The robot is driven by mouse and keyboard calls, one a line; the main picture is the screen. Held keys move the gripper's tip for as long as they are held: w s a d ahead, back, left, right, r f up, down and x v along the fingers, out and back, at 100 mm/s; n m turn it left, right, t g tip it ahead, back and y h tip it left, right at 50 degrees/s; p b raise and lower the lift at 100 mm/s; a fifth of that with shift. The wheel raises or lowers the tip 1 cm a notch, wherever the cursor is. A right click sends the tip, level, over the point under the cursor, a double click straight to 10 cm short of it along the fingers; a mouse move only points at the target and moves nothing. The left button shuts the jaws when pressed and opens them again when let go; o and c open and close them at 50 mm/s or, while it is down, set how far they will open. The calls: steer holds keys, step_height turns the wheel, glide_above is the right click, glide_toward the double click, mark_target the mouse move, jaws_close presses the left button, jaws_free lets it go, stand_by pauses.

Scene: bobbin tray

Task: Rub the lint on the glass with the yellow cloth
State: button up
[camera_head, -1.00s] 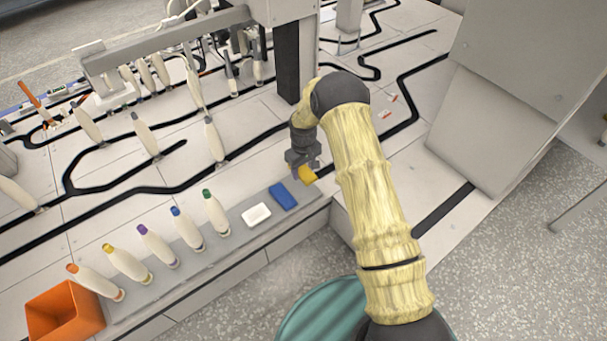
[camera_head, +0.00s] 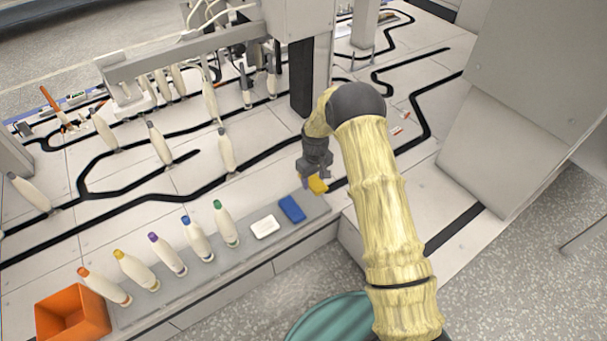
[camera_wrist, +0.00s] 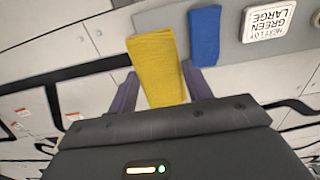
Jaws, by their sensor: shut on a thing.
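My gripper (camera_head: 313,180) is shut on the yellow cloth (camera_head: 318,185), just past the right end of the grey tray. In the wrist view the yellow cloth (camera_wrist: 157,62) hangs between the two fingers of my gripper (camera_wrist: 155,92). A blue cloth or block (camera_head: 292,209) lies on the tray near it and also shows in the wrist view (camera_wrist: 204,36). I cannot make out the lint or the glass in either view.
The grey tray (camera_head: 205,268) holds several bobbins with coloured tips, such as a green-tipped one (camera_head: 226,226), and a white label card (camera_head: 264,227). An orange bin (camera_head: 75,318) stands at its left end. A dark post (camera_head: 302,75) rises behind my gripper. Black tracks cross the pale table.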

steer(key=s+d+r+m+p, duration=0.3)
steer(key=s+d+r+p, duration=0.3)
steer(key=p, duration=1.2)
steer(key=s+d+r+m+p, duration=0.3)
steer(key=s+d+r+p, duration=0.3)
steer(key=p, duration=1.2)
steer(key=s+r, duration=0.4)
steer(key=r, duration=0.3)
steer(key=shift+s+r+m, duration=0.35)
steer(key=shift+s+m, duration=0.05)
